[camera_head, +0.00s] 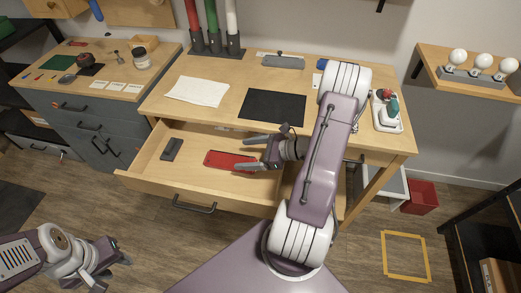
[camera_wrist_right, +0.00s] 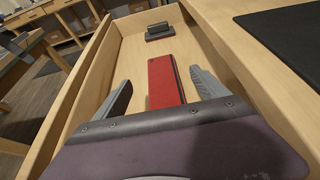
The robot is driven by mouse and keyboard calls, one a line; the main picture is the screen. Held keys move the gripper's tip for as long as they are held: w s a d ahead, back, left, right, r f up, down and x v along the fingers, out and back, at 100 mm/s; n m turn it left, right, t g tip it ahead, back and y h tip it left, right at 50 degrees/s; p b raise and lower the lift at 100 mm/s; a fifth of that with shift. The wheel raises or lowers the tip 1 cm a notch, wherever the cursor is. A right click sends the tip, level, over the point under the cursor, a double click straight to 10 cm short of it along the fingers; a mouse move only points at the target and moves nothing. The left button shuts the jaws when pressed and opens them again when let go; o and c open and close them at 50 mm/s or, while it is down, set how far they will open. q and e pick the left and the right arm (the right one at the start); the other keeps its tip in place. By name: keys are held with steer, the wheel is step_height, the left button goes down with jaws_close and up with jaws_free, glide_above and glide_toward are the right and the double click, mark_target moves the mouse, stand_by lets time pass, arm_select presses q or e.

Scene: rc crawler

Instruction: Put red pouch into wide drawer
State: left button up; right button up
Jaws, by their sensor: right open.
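The red pouch (camera_head: 229,161) lies flat inside the open wide drawer (camera_head: 146,178) of the wooden desk. My right gripper (camera_head: 252,153) is in the drawer at the right end of the pouch, its fingers open. In the right wrist view the pouch (camera_wrist_right: 166,82) lies between and ahead of the two spread fingers (camera_wrist_right: 163,95), with no contact visible. My left gripper (camera_head: 118,253) is low at the left, over the floor, well away from the drawer; its finger gap is too small to judge.
A small dark block (camera_head: 172,149) sits in the drawer left of the pouch. On the desk above are a white cloth (camera_head: 198,91) and a black mat (camera_head: 272,106). The drawer's wooden walls surround my right gripper. The drawer's left part is mostly clear.

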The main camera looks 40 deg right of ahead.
steer(key=v, duration=0.6)
steer(key=shift+s+d+r+p, duration=0.2)
steer(key=shift+p, duration=0.1)
